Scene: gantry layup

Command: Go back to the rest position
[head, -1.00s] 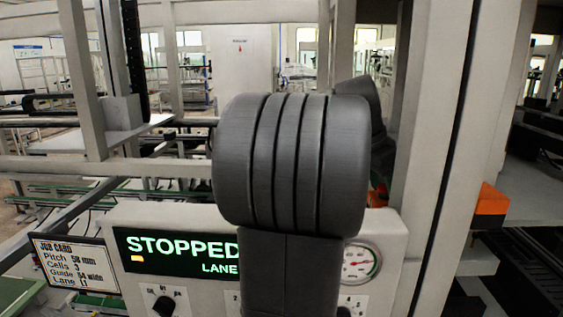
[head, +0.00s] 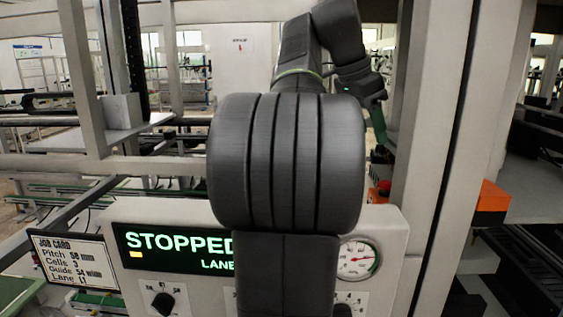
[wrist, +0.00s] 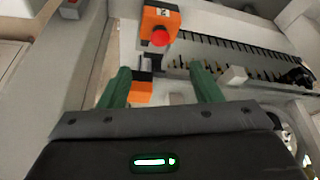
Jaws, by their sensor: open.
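My gripper (wrist: 161,88) shows in the wrist view with its two green fingers spread apart and nothing between them. In the head view my dark arm stands in the middle, its upper links bent over to the right, with part of the green gripper showing at the right behind the large joint. The control panel (head: 395,235) is partly hidden behind my arm. Its display (head: 175,247) reads "STOPPED" and "LANE", with the rest covered.
A job card (head: 75,262) stands left of the panel, and a round gauge (head: 357,259) is on its right. A grey post (head: 437,150) rises close right of my arm. An orange box with a red button (wrist: 159,30) lies beyond the fingers, beside a toothed black strip (wrist: 235,52).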

